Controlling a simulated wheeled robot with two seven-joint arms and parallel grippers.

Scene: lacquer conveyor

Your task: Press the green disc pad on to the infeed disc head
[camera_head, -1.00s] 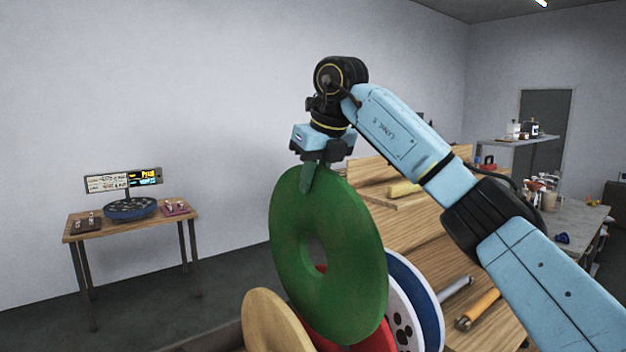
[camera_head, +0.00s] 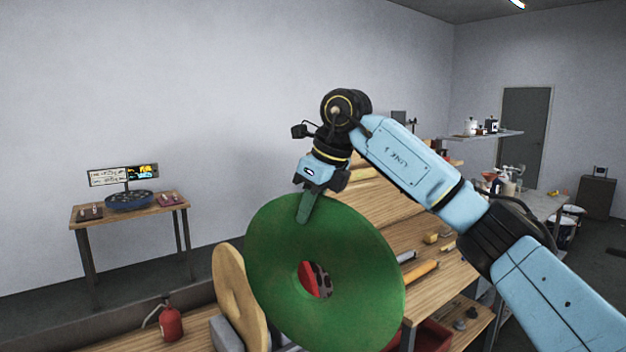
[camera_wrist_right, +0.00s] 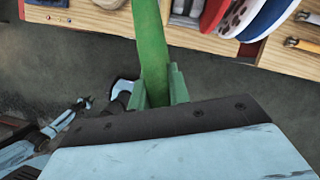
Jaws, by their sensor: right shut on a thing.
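The green disc pad (camera_head: 360,262) is a large ring with a hole in its middle, seen nearly face-on in the head view. My right gripper (camera_head: 306,208) is shut on its upper rim, and the pad hangs below it. In the right wrist view the pad (camera_wrist_right: 152,50) shows edge-on between the green fingers of my right gripper (camera_wrist_right: 158,88). Through the pad's hole I see something red and a dark-spotted white patch.
A tan disc (camera_head: 238,295) stands just left of the pad. A wooden bench (camera_head: 425,265) with tools lies behind and right. In the wrist view, red, spotted white and blue-edged discs stand at the top.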

